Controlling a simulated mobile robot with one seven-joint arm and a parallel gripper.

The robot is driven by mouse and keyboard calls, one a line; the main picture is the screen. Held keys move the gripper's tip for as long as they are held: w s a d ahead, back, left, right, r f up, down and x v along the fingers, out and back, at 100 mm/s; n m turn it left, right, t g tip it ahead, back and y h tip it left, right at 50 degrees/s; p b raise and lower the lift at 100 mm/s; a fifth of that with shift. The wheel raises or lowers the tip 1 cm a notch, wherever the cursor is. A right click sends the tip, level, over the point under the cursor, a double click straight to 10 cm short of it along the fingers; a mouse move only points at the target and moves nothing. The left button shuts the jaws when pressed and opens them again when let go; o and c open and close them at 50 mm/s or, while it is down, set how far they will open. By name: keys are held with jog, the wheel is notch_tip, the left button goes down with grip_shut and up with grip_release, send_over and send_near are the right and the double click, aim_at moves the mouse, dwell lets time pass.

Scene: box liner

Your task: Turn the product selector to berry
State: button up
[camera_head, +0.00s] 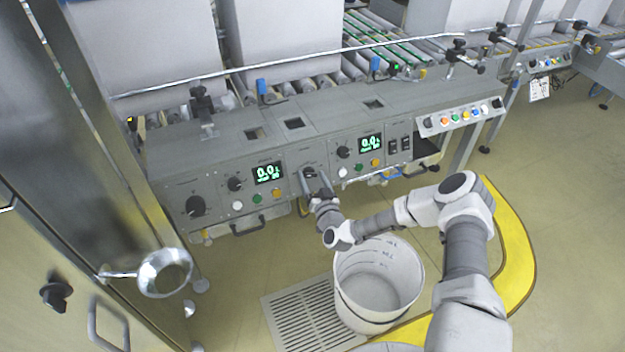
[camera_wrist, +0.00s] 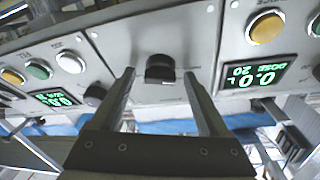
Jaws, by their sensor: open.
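A black rotary knob (camera_wrist: 160,68) sits on the grey panel between my fingertips in the wrist view. It also shows in the head view (camera_head: 308,172), on the middle panel between two green displays. I cannot read labels around it, so I cannot tell which product it points at. My gripper (camera_head: 316,184) is open in front of this panel. In the wrist view its fingers (camera_wrist: 159,77) stand one on each side of the knob, with a visible gap to it on both sides. I cannot tell how deep the tips reach.
Other black knobs sit at the left (camera_head: 194,206), beside the left display (camera_head: 236,184) and beside the right display (camera_head: 343,152). Coloured buttons lie under both displays. A white bucket (camera_head: 347,305) stands on the floor below my arm. A steel cabinet (camera_head: 60,130) stands left.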

grip_shut()
dwell(0.4)
jog(key=shift+m, duration=0.4)
jog(key=m+h, duration=0.1)
jog(key=m, duration=0.1)
jog(key=m+h, duration=0.1)
jog(key=m, duration=0.2)
jog(key=shift+a+r+m+h, duration=0.15)
jog(key=shift+m+h, duration=0.15)
jog(key=m+h, duration=0.1)
jog(key=m, duration=0.2)
jog(key=m+g+p, duration=0.1)
jog(key=m, duration=0.2)
jog(key=shift+r+g+h+p, duration=0.1)
jog(key=shift+g+h+p, duration=0.2)
jog(key=shift+h, duration=0.1)
jog(key=m+g+p, duration=0.1)
jog(key=m, duration=0.4)
jog(key=shift+r+m+g+h+p, duration=0.15)
jog(key=shift+m+g+h+p, duration=0.15)
jog(key=shift+g+p, duration=0.1)
jog(key=m+g+p, duration=0.1)
jog(key=m, duration=0.3)
jog(key=shift+m+g, duration=0.3)
jog(key=shift+g, duration=0.1)
jog(key=shift+w, duration=0.1)
